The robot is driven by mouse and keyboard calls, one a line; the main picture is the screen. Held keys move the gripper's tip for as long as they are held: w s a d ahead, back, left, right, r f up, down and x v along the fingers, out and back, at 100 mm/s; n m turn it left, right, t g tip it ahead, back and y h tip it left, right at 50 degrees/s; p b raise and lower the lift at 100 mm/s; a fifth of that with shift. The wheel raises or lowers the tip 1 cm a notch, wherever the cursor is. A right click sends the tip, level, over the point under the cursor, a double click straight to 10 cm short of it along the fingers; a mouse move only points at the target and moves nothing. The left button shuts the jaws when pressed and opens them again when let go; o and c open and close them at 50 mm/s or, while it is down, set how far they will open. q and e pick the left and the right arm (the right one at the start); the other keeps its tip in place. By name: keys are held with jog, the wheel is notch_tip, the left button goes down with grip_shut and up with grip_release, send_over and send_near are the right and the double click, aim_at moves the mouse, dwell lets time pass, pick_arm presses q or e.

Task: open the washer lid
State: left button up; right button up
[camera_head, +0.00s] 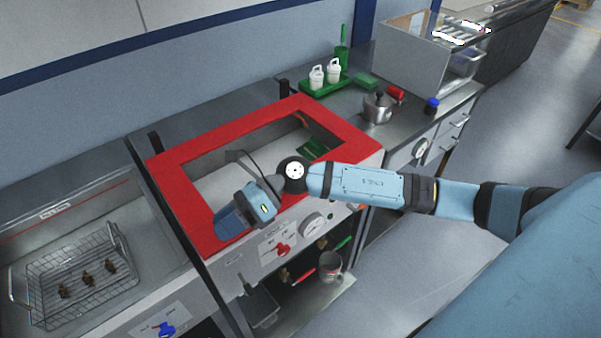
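The washer lid (180,189) is a broad red frame around a large window or opening, in the middle of the view. It looks to lie flat over the washer's top. A pale interior and a green item (313,149) show through the middle. My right arm reaches in from the right across the lid's front part. My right gripper (238,158) is over the front left of the lid, its dark fingers pointing away. I cannot tell whether it touches the lid or how far its fingers are apart. The arm hides part of the lid's front edge. My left gripper is out of view.
A wire basket (80,278) with brown parts stands in the basin at left. A green tray (325,88) with white containers and a metal pot (377,107) stand behind the lid at right. Below the front panel (277,243), a shelf holds a metal can (330,266).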

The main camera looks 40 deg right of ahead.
jog(key=w+d+r+n+t+h, duration=0.1)
jog(key=w+d+n+h, duration=0.3)
jog(key=d, duration=0.5)
jog(key=w+d+n+h, duration=0.1)
jog(key=w+d+h, duration=0.1)
jog(key=d+h, duration=0.5)
jog(key=w+d+r+n+t+h, duration=0.1)
jog(key=w+d+n+h, duration=0.25)
jog(key=d, duration=0.65)
jog(key=shift+m, duration=0.25)
jog(key=w+f, duration=0.1)
jog(key=f, duration=0.3)
jog(key=f+p, duration=0.1)
jog(key=f, duration=0.3)
jog(key=w+f, duration=0.1)
jog(key=f, duration=0.3)
jog(key=shift+w+p, duration=0.3)
jog(key=shift+w+f, duration=0.1)
jog(key=shift+f, duration=0.5)
grip_shut()
